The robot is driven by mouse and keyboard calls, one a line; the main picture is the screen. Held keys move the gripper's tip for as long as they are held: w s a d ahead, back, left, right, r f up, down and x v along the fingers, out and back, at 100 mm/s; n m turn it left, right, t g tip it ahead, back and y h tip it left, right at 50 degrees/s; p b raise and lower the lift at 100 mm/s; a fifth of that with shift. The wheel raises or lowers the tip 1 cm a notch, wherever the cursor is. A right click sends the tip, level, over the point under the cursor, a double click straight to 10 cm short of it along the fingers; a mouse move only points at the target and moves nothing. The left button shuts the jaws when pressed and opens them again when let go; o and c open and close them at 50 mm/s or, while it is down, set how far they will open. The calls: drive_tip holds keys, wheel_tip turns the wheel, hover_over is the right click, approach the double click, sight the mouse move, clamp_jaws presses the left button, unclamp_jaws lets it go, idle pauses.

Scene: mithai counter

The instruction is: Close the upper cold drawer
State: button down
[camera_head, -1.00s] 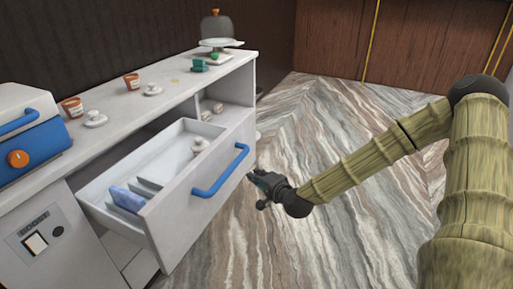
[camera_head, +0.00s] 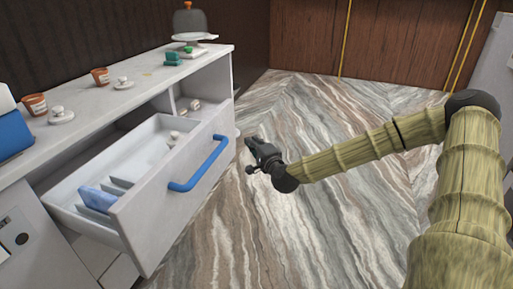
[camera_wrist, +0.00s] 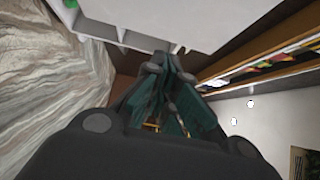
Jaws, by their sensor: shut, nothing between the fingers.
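The upper cold drawer (camera_head: 150,222) is pulled well out of the white counter. Its front is grey-white with a blue bar handle (camera_head: 201,166). Inside lie a blue packet or cloth (camera_head: 98,198) by grey dividers at the near end and a small pale lidded thing (camera_head: 174,138) further along. My gripper (camera_head: 252,147) is to the right of the drawer front, beyond the far end of the handle and apart from it. In the wrist view my gripper's dark teal fingers (camera_wrist: 170,95) are shut with nothing held.
On the counter top (camera_head: 140,85) stand two orange-brown pots, one of them here (camera_head: 100,76), white lidded pieces, a green item (camera_head: 172,58) and a cake stand with a dome. The striped floor (camera_head: 330,225) right of the drawer is clear.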

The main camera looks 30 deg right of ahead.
drive_tip(key=b, duration=0.1)
approach(232, 127)
drive_tip(key=w+d, duration=0.2)
drive_tip(key=d, duration=0.1)
drive_tip(key=shift+w+a+b, duration=0.4)
drive_tip(key=shift+w+a, duration=0.8)
drive_tip(key=shift+w, duration=0.1)
drive_tip(key=shift+w, duration=0.1)
